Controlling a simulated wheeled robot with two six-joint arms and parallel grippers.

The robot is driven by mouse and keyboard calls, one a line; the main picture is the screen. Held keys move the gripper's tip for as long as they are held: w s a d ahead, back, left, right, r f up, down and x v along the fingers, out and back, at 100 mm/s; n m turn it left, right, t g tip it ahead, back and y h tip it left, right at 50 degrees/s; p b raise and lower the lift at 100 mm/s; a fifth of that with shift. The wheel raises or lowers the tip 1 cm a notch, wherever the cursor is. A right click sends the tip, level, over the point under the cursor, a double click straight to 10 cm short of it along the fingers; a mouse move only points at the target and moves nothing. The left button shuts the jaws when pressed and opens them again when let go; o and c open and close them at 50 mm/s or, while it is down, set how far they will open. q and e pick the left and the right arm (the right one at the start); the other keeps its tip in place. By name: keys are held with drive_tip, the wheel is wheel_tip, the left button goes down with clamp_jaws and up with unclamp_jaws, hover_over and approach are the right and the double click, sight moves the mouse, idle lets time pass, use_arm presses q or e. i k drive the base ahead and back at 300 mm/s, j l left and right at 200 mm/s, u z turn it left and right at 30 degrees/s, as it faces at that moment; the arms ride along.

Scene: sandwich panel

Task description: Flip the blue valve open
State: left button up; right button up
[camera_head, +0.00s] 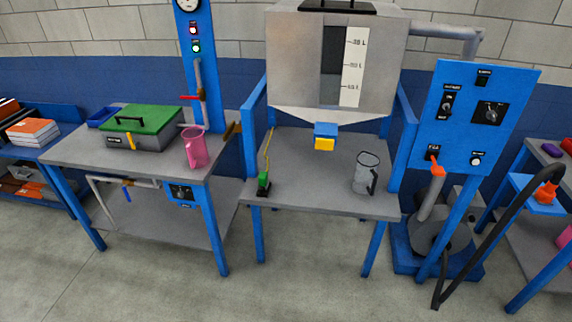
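A small blue lever (127,195) hangs down from the grey pipe (122,182) under the left table; it looks like the blue valve's handle. It points roughly straight down, across the pipe. The pipe's left end bends downward. A blue block (325,129) with a yellow lower part (324,144) sits under the tank outlet. A red lever (191,98) is on the pipe of the blue column. Neither of my grippers is in view.
The left table (72,153) carries a green-lidded box (137,120) and a pink pitcher (194,149). The middle table (305,195) holds a clear pitcher (367,173) and a small green item (263,182). A black hose (483,231) arches at right. Floor in front is clear.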

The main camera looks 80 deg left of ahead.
sight(124, 188)
drive_tip(key=u, duration=1)
drive_tip(key=k+j+u, duration=0.1)
drive_tip(key=u, duration=1.4)
drive_tip(key=j+u, duration=0.15)
drive_tip(key=u, duration=0.85)
drive_tip(key=j+u, duration=0.1)
drive_tip(key=u, duration=0.4)
